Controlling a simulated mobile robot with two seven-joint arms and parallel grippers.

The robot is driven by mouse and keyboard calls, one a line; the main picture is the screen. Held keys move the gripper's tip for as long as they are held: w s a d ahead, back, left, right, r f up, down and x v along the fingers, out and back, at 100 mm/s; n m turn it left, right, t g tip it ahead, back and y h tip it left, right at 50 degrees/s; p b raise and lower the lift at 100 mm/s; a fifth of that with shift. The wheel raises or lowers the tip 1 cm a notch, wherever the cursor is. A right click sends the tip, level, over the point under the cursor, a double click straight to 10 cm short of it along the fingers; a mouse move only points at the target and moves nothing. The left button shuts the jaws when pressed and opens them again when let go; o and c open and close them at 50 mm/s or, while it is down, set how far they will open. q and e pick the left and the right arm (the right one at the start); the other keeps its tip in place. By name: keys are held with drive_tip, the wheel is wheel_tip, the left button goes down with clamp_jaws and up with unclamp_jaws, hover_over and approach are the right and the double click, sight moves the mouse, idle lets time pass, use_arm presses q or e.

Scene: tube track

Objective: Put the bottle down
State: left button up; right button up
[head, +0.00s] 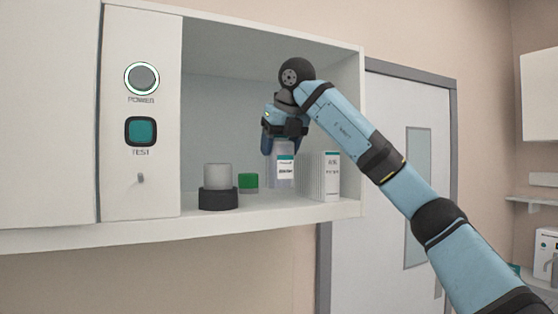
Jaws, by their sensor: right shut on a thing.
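The bottle (285,172) is a small pale, see-through bottle with a white and teal label. It is upright inside the open wall cabinet, over the shelf (275,207). My right gripper (284,145) is shut on its upper part from above, and hides its top. I cannot tell for sure whether the bottle's base touches the shelf. My left gripper is not in view.
A white box (325,176) stands close to the right of the bottle. A panel with POWER (142,78) and TEST (141,131) buttons borders the opening.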

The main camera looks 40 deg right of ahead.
sight(278, 160)
wheel_tip(278, 160, down, 2)
drive_tip(key=shift+a+f, duration=0.15)
drive_tip(key=shift+w+f, duration=0.3)
drive_tip(key=shift+f, duration=0.1)
drive_tip(key=shift+d, duration=0.2)
drive_tip(key=shift+s+a+f, duration=0.1)
